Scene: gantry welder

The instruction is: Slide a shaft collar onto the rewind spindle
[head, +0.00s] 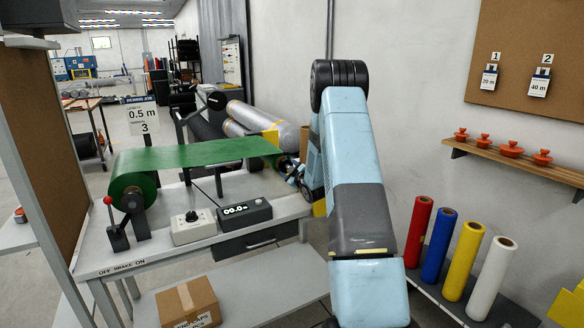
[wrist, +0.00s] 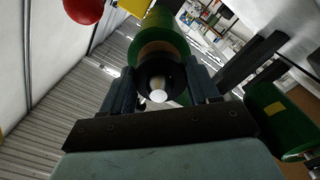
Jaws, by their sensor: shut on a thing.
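My gripper (wrist: 160,92) is shut on a dark ring, the shaft collar (wrist: 146,83), held between its two fingers in the wrist view. A pale round end, seemingly of the rewind spindle (wrist: 158,97), shows inside the ring's opening. I cannot tell whether the collar is around the spindle or only in line with it. Just behind the collar is a green roll (wrist: 165,38) with a brown core. In the head view my gripper (head: 290,172) is at the right end of the green web (head: 205,152); my arm hides most of the spindle and collar there.
The bench (head: 100,262) carries another green roll (head: 130,172), a red-knobbed lever (head: 110,220), a dial box (head: 192,228) and a display box (head: 245,214). Coloured rolls (head: 436,245) stand at the right. Orange knobbed pieces (head: 510,149) sit on a wall shelf.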

